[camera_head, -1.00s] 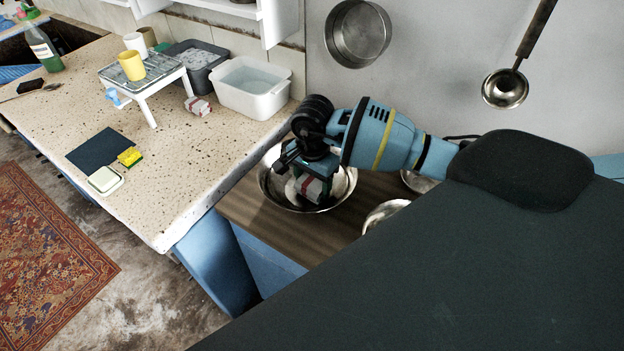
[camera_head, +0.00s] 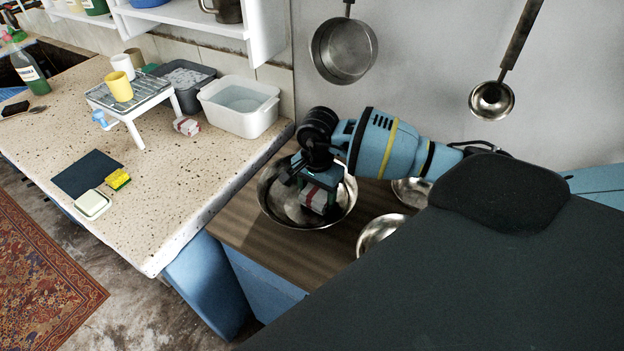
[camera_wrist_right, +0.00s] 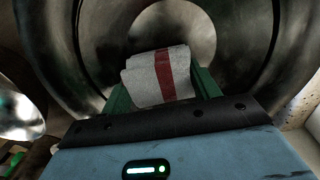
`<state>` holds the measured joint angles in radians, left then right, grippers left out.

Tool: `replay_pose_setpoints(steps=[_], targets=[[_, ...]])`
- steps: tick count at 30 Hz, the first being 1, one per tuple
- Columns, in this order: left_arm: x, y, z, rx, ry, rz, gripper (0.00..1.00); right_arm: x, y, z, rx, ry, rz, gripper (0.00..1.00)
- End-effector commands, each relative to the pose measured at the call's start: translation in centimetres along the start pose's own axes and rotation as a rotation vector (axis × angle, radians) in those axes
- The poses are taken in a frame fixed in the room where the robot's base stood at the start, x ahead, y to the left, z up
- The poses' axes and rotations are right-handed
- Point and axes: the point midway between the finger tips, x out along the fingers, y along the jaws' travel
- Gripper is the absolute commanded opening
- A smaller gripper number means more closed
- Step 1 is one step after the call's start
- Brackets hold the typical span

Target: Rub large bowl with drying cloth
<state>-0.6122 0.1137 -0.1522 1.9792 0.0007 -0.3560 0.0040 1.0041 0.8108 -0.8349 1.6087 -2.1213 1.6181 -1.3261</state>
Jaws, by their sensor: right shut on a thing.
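The large bowl (camera_head: 275,203) is shiny metal and sits on the brown wooden top right of the stone counter. My right gripper (camera_head: 314,197) points down inside it, shut on the drying cloth (camera_head: 317,200), a folded white cloth with a red stripe. In the right wrist view the cloth (camera_wrist_right: 158,77) sits between the green fingers, with the bowl's curved inside (camera_wrist_right: 215,28) around and behind it. I cannot tell whether the cloth touches the metal. My left gripper is not in view.
Two smaller metal bowls stand to the right, one in front (camera_head: 378,233) and one behind (camera_head: 411,190). A second folded cloth (camera_head: 186,126) lies by a white water basin (camera_head: 240,105) on the counter. A pan (camera_head: 344,50) and a ladle (camera_head: 491,99) hang on the wall.

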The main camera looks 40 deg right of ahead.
Motion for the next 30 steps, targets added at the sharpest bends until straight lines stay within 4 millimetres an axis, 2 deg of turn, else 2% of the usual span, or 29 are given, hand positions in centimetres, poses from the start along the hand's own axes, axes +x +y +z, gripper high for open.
replay_pose_setpoints(steps=[11, 24, 30], targets=[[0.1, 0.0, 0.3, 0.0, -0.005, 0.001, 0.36, 0.2, -0.1, 0.2, 0.0, 0.0, 0.0, 0.43], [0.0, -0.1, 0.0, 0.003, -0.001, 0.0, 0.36, 0.1, -1.3, 3.2, -0.001, 0.0, -0.002, 0.43], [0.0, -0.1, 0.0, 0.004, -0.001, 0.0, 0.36, 0.1, -1.4, 3.4, 0.0, 0.001, -0.001, 0.43]])
